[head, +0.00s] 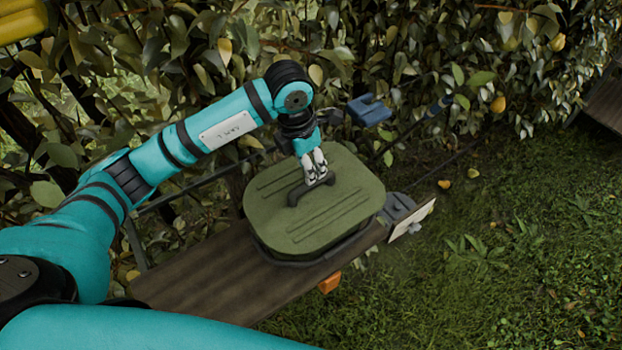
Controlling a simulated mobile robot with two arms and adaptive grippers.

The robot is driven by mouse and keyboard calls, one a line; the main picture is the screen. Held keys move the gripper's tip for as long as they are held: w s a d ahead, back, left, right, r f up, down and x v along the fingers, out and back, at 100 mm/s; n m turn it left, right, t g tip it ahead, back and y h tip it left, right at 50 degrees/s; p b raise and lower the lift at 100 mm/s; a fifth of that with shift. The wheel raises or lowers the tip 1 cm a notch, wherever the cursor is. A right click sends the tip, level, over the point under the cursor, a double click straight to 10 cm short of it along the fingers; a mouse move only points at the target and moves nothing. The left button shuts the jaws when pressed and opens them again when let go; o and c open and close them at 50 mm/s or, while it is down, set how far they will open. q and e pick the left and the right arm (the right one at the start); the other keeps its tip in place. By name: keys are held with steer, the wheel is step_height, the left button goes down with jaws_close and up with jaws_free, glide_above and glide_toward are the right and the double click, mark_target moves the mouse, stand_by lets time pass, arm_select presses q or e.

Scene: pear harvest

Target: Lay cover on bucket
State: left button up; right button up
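The green cover (335,215) is a rounded square lid with raised ribs and a dark handle (311,189) in its middle. It lies over the bucket (318,258), whose dark rim shows just below the cover's front edge; most of the bucket is hidden. I cannot tell whether the cover sits fully down on it. My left gripper (316,175) points down at the handle, with its fingers at the handle's upper side. Whether the fingers are closed around it is not clear. My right gripper does not show.
The bucket stands on a wooden plank bench (215,272). A blue object (369,110) is behind it, and a grey bracket with a pale board (411,218) is at the bench's right end. An orange item (330,283) is below the bench. Leafy hedge stands behind; grass at right is open.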

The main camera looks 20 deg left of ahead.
mark_target(306, 184)
arm_select(q)
steer(key=shift+s+a+r+b, duration=0.15)
steer(key=shift+r+b, duration=0.05)
steer(key=shift+r, duration=1.1)
steer(key=shift+s+a+r+b, duration=0.1)
steer(key=shift+s+r+b, duration=0.1)
steer(key=shift+r, duration=1.1)
steer(key=shift+d+f, duration=0.1)
